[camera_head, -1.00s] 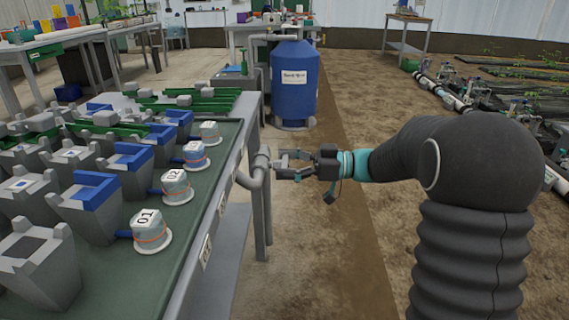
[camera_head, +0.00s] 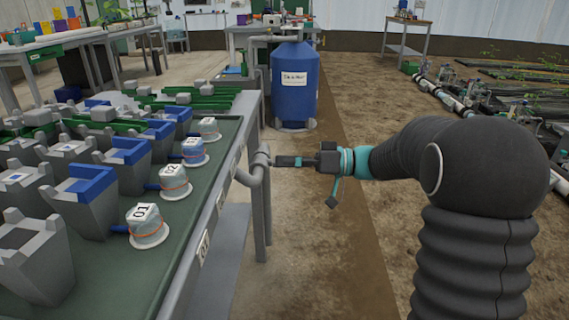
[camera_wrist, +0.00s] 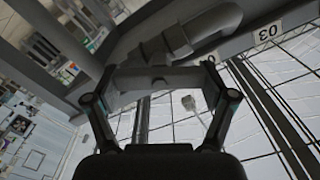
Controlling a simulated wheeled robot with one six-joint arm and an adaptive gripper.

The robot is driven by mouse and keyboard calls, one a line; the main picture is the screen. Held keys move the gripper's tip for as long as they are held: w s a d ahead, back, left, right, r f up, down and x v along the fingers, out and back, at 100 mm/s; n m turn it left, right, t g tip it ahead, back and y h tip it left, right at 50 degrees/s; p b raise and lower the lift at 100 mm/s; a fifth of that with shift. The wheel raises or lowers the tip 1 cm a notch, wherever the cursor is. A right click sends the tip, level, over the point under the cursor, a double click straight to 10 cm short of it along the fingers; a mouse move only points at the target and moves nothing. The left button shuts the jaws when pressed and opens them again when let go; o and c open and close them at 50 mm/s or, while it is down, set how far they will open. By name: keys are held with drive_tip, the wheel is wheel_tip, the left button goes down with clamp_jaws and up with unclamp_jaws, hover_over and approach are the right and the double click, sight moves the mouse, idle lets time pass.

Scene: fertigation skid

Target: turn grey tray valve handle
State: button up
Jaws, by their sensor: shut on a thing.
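The grey tray valve handle (camera_wrist: 155,80) is a short grey bar in the wrist view, lying across between my fingertips in front of a grey pipe elbow. My gripper (camera_wrist: 158,76) has one finger at each end of this bar and is shut on it. In the head view my gripper (camera_head: 280,161) reaches left to the grey pipe (camera_head: 256,168) at the tray table's edge. There the fingers show nearly edge-on, and the handle is too small and covered to make out.
The tray table (camera_head: 190,248) carries grey pots and numbered white cups (camera_head: 147,226). A blue tank (camera_head: 295,85) stands behind.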

drive_tip(key=m+p, duration=0.1)
drive_tip(key=m, duration=0.5)
drive_tip(key=shift+w+m+p, duration=0.1)
drive_tip(key=shift+m+p, duration=0.2)
drive_tip(key=m+p, duration=0.2)
drive_tip(key=m, duration=0.3)
drive_tip(key=shift+f+p, duration=0.15)
drive_tip(key=shift+p, duration=0.2)
drive_tip(key=o, duration=1)
drive_tip(key=shift+d, duration=0.1)
drive_tip(key=d, duration=1.2)
drive_tip(key=shift+a+m, duration=0.1)
drive_tip(key=shift+m, duration=0.2)
